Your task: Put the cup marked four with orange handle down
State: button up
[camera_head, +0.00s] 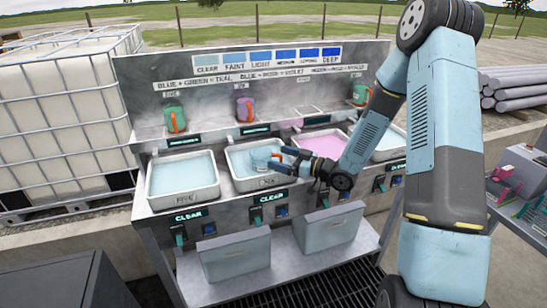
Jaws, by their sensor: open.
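A pale blue cup (261,158) sits in the second tray from the left, marked "SIX" (240,184), which holds light blue liquid. A bit of orange shows at the cup's right side, by my fingers. I cannot read a number on it. My gripper (281,160) is open at the right of this cup, over the tray's right part, its fingers pointing left. I cannot tell whether the fingers touch the cup or its handle, and they partly cover it.
Green (175,119), purple (245,109) and another green cup (361,94) stand on the back ledge. A blue-liquid tray (182,199) is at left, a pink-liquid tray (338,138) at right, partly behind my arm. Grey bins (234,258) stand on the lower shelf.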

jog(key=v, duration=0.7)
jog(key=w+d+r+m+t+h, duration=0.2)
jog(key=w+d+r+h, duration=0.25)
jog(key=r+h, duration=0.35)
jog(key=s+d+r+m+h, duration=0.4)
jog(key=s+d+r+h, duration=0.3)
jog(key=r+h, duration=0.15)
jog(key=s+r+m+g, duration=0.2)
jog(key=s+r+m, duration=0.1)
jog(key=s, duration=1)
jog(key=s+r+m+g, duration=0.3)
jog(key=s+r, duration=0.2)
jog(key=s, duration=0.8)
jog(key=shift+s+a+y, duration=0.35)
jog(key=shift+a, duration=0.1)
jog(key=shift+s, duration=0.1)
